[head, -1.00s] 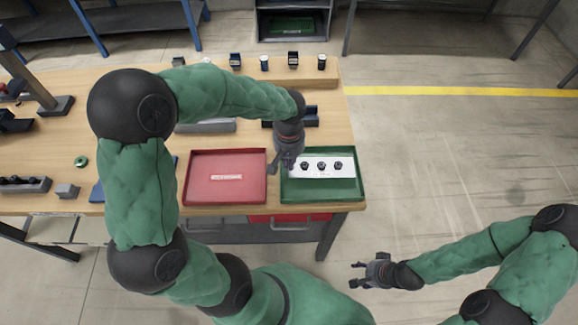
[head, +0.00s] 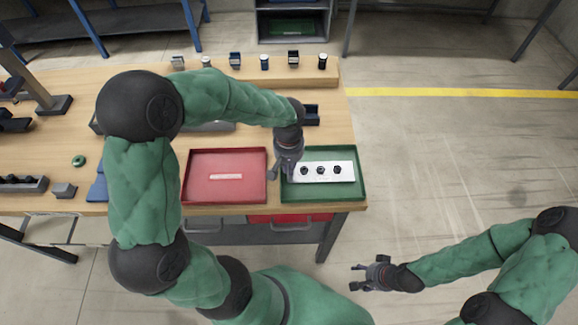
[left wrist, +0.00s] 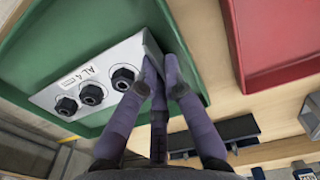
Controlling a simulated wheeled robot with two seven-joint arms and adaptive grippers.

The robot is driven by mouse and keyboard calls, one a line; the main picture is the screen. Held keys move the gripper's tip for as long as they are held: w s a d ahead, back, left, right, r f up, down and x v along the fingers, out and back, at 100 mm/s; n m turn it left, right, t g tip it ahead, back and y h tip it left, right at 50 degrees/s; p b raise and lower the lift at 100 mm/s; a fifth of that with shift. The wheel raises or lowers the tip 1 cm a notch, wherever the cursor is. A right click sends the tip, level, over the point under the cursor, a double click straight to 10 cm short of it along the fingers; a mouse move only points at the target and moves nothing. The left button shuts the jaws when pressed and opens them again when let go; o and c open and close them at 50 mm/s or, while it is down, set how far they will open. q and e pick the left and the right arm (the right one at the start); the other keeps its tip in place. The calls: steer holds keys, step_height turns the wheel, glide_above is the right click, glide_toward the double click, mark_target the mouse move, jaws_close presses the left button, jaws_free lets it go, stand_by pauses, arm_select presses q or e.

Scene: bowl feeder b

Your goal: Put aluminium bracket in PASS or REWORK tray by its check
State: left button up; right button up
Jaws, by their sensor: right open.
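The aluminium bracket (head: 347,172) is a pale plate with a row of 3 dark nuts and a raised edge. It lies within the green tray (head: 335,194); whether it touches the floor cannot be told. In the left wrist view the bracket (left wrist: 120,57) shows a label that reads like "AL 4". My left gripper (head: 281,172) is at its left end; in the wrist view its fingers (left wrist: 161,68) close on the raised edge. The red tray (head: 225,192) is left of the green one, empty but for a white label. My right gripper (head: 358,275) is open and empty, off the table.
A wooden rack (head: 300,80) with several small parts stands at the table's back. Dark blue holders (head: 312,114) sit behind the trays, partly behind my left arm. A green ring (head: 79,161) and a grey block (head: 64,190) lie at the left.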

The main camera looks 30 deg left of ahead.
arm_select(q)
steer(key=shift+o, duration=0.6)
steer(key=shift+f, duration=0.25)
steer(key=shift+r, duration=0.1)
steer(key=shift+r+p, duration=0.45)
step_height(320, 180, up, 12)
steer(key=p, duration=0.3)
steer(key=shift+r, duration=0.15)
